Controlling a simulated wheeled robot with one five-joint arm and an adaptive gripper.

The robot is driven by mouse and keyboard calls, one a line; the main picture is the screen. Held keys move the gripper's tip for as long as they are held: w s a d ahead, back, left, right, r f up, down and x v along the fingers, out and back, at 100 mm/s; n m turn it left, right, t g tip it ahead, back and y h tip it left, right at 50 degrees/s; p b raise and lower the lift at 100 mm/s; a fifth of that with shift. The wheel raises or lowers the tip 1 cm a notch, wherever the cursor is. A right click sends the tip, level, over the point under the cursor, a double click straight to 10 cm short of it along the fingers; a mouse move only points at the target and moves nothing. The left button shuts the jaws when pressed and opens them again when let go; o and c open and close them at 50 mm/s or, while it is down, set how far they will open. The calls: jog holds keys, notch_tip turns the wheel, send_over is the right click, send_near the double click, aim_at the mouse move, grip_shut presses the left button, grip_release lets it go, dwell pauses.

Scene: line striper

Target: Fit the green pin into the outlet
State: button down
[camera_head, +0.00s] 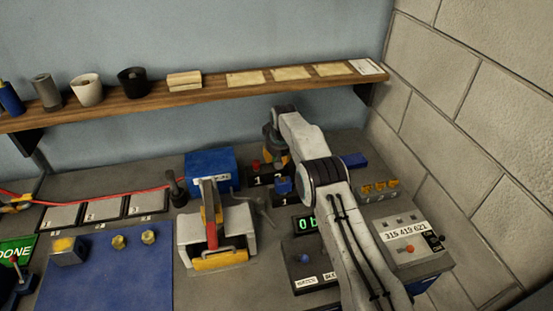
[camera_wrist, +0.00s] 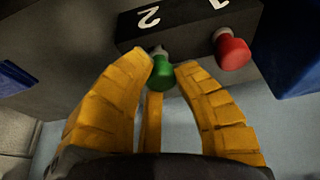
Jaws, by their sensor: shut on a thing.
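In the wrist view, the green pin (camera_wrist: 161,76) sits between the yellow fingers of my gripper (camera_wrist: 163,72), which is shut on it. The pin's grey end meets or nearly meets the edge of a dark block (camera_wrist: 185,30), beside the white digit 2. I cannot tell how deep it sits, or whether it is in a hole. A red pin (camera_wrist: 232,50) stands at the digit 1 of the same block. In the head view, my gripper (camera_head: 273,150) is over the numbered block (camera_head: 262,183), next to the red pin (camera_head: 255,165); the green pin is hidden there.
A blue box (camera_head: 209,165) stands left of my gripper. A white and yellow machine with a red handle (camera_head: 218,235) is in front. A grey box marked with numbers (camera_head: 410,245) stands at the right. A wooden shelf (camera_head: 205,90) runs along the wall behind.

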jog(key=shift+r, duration=0.4)
jog(key=shift+r, duration=3.2)
jog(key=shift+s+r, duration=0.1)
